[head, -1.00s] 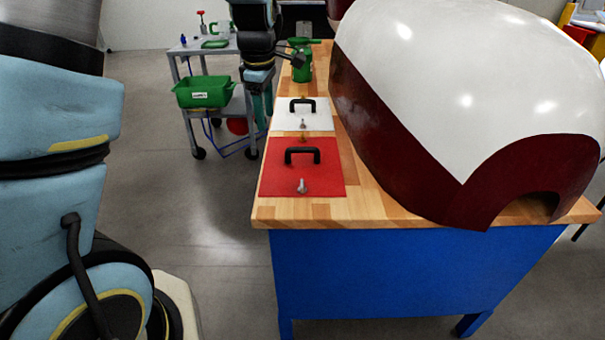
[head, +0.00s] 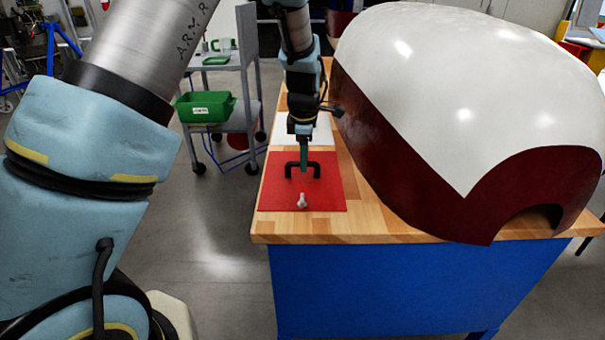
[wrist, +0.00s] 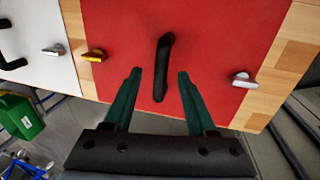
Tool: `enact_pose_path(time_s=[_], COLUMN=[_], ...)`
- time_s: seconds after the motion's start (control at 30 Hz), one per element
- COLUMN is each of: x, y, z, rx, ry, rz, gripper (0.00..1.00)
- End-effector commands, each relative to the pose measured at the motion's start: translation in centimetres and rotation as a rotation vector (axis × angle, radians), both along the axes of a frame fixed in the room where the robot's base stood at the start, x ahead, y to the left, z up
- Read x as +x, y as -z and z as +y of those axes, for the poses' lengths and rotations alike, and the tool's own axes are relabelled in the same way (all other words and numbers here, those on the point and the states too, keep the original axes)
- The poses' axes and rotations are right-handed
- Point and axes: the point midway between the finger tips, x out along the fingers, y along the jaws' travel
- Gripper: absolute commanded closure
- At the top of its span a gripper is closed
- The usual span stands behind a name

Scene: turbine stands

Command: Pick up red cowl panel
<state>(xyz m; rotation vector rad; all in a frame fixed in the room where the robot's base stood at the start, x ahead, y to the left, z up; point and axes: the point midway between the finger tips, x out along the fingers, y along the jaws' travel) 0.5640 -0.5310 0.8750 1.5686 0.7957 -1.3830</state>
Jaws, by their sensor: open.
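The red cowl panel (head: 325,196) lies flat on the wooden bench top, near its front left corner. It has a black handle (head: 317,170) and a silver latch (head: 302,201). My gripper (head: 304,168) is over the panel at the handle. In the wrist view the red panel (wrist: 220,45) fills the middle, and its black handle (wrist: 163,67) stands between the two green fingers of my gripper (wrist: 160,78). The fingers are open, with a gap on each side of the handle. I cannot tell how far the fingertips are above the panel.
A white panel (head: 318,130) lies behind the red one, partly hidden by my arm. A large white and dark red cowl (head: 450,90) stands close on the right of the bench (head: 400,232). A grey cart (head: 247,60) with a green bin (head: 205,107) is at the left.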

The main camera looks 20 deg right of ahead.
Motion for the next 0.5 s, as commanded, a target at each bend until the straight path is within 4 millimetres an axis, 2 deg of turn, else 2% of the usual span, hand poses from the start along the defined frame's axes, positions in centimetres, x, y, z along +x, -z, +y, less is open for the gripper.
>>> enact_pose_path(time_s=[0.2, 0.5], x=[0.4, 0.5], y=[2.6, 2.9], z=[0.0, -0.1], rx=[0.002, -0.001], ry=[0.0, 0.001], rz=[0.001, 0.0], gripper=[0.43, 0.45])
